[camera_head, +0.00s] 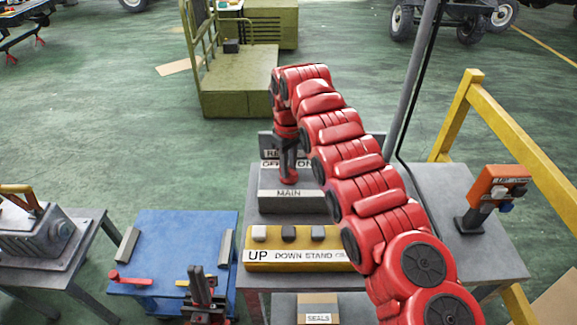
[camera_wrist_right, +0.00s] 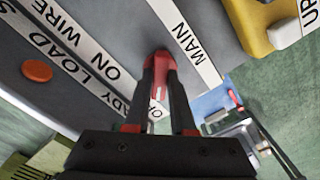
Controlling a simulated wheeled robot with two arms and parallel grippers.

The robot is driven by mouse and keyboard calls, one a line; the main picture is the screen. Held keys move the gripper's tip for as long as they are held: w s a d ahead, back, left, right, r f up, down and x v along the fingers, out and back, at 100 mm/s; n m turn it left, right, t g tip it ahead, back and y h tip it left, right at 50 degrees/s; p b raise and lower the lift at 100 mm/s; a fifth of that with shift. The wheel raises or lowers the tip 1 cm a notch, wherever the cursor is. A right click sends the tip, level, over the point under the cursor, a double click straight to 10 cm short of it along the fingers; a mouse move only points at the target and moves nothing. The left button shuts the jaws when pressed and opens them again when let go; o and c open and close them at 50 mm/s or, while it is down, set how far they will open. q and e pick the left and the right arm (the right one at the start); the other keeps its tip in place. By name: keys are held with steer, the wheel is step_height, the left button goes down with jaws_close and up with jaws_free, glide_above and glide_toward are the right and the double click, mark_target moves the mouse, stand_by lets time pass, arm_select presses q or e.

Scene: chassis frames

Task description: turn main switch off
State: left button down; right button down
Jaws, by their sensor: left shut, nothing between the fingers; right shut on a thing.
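The grey switch box with the MAIN label (camera_head: 289,194) stands on the grey table in the head view. My right gripper (camera_head: 288,168) points down at its top, and its red arm hides much of the box. In the right wrist view, my right gripper (camera_wrist_right: 160,88) is shut on the red main switch handle (camera_wrist_right: 160,65), between its two dark fingers. The MAIN label (camera_wrist_right: 194,42) lies beside it, and a small white label is partly hidden by a finger. My left gripper (camera_head: 203,288) is shut and empty at the bottom of the head view, near the blue table.
A yellow button box (camera_head: 292,262) stands in front of the switch box. An orange device (camera_head: 496,190) stands at the table's right, near a grey pole (camera_head: 411,85) and a yellow rail (camera_head: 520,145). The blue table (camera_head: 180,245) is at left.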

steer(key=c, duration=0.8)
jaws_free()
steer(key=shift+o, duration=0.2)
steer(key=shift+r, duration=0.1)
steer(key=shift+r, duration=0.3)
step_height(320, 180, up, 2)
steer(key=shift+a+r, duration=0.1)
steer(key=shift+r, duration=0.05)
step_height(320, 180, up, 14)
steer(key=p, duration=1.4)
steer(key=shift+r, duration=0.15)
